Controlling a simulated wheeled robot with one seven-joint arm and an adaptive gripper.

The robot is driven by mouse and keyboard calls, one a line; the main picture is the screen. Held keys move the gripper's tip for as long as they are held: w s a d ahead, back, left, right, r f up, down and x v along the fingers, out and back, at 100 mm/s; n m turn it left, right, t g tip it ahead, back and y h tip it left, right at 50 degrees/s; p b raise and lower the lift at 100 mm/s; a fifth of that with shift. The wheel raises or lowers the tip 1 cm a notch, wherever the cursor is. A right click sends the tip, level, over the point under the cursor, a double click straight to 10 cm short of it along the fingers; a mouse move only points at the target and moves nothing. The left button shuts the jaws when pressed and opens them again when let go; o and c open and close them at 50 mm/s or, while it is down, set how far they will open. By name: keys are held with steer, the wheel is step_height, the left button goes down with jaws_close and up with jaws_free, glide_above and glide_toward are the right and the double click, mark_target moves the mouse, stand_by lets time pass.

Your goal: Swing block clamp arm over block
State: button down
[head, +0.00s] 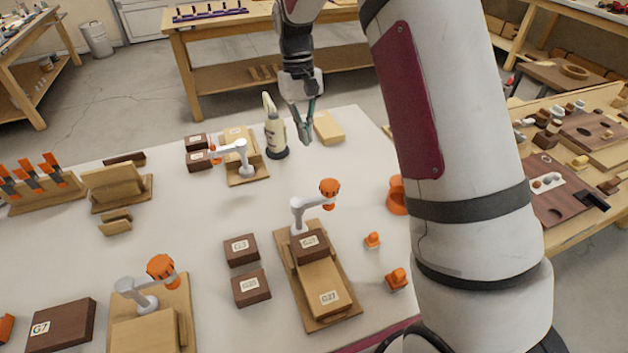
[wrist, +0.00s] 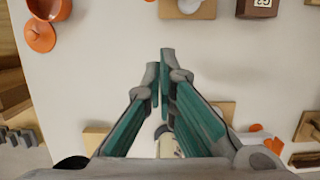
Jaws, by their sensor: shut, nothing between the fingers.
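My gripper (head: 303,125) is shut and empty, pointing down over the far part of the white table, beside the spray bottle; its closed fingertips (wrist: 160,62) show in the wrist view. The middle clamp has a white arm (head: 298,212) with an orange knob (head: 330,187), raised beside a dark block (head: 309,246) on a wooden base (head: 348,300). A light block labelled G27 (head: 325,290) lies in front of it. A back clamp (head: 232,149) stands left of my gripper. A front-left clamp (head: 146,292) has an orange knob (head: 162,268). My gripper touches none of the clamps.
A cream bottle (head: 276,135) stands close to my gripper. Loose dark blocks (head: 241,250) lie left of the middle clamp. Small orange parts (head: 397,279) lie to its right, and an orange pot (head: 397,197) is partly hidden by my arm. The table's centre left is clear.

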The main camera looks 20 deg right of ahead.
mark_target(314, 202)
steer(key=s+f+p, duration=0.2)
steer(key=s+f, duration=0.4)
steer(key=f, duration=0.3)
steer(key=shift+s+f+p, duration=0.25)
steer(key=shift+f+p, duration=0.1)
steer(key=shift+p, duration=0.05)
